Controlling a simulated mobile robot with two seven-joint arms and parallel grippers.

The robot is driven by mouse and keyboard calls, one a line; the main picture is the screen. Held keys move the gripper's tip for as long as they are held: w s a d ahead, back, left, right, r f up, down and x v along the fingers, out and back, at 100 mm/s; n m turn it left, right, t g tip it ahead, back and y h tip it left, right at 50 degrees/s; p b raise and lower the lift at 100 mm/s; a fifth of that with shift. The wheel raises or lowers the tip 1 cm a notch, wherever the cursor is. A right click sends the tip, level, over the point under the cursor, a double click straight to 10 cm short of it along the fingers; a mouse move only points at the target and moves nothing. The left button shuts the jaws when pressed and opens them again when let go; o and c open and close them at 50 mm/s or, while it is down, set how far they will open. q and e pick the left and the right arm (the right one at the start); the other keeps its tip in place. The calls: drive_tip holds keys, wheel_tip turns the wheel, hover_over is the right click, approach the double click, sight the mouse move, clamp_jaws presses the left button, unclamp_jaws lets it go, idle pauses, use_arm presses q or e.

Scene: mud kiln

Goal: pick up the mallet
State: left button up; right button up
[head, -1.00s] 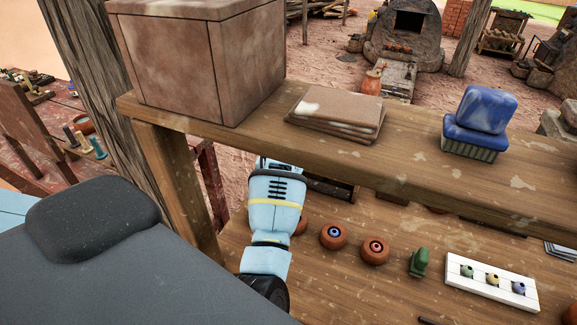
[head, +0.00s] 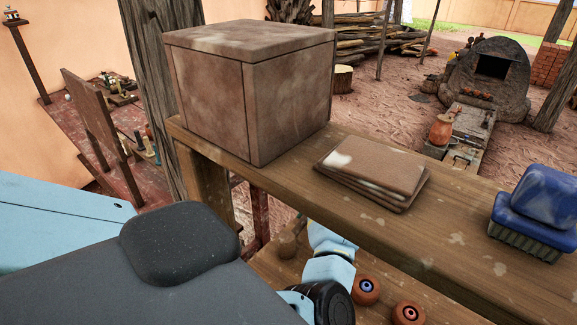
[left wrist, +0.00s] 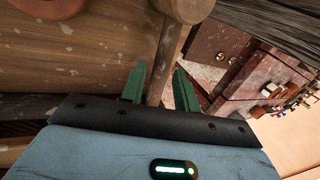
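The mallet (left wrist: 186,14) shows in the left wrist view as a round wooden head at the top, with its handle running down from it. My left gripper (left wrist: 160,70) is open, its two green fingers on either side of the handle, with a gap visible on the right. In the head view, what looks like the mallet (head: 288,245) is a small brown cylinder on the lower board, left of my pale blue left arm. The fingers are hidden there behind the upper shelf. My right gripper is not in view.
The upper wooden shelf (head: 400,235) overhangs my left arm. It bears a large brown box (head: 250,100), stacked tiles (head: 375,170) and a blue brush-like block (head: 540,210). Round brown pots (head: 366,289) stand on the lower board, right of the arm.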

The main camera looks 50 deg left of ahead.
sight(302, 223)
use_arm(q)
drive_tip(key=shift+s+x, duration=0.15)
drive_tip(key=shift+x, duration=1.15)
drive_tip(key=shift+s+x, duration=0.15)
drive_tip(key=shift+x, duration=1.1)
drive_tip(key=shift+a+r, duration=0.1)
drive_tip(key=shift+a, duration=0.05)
clamp_jaws()
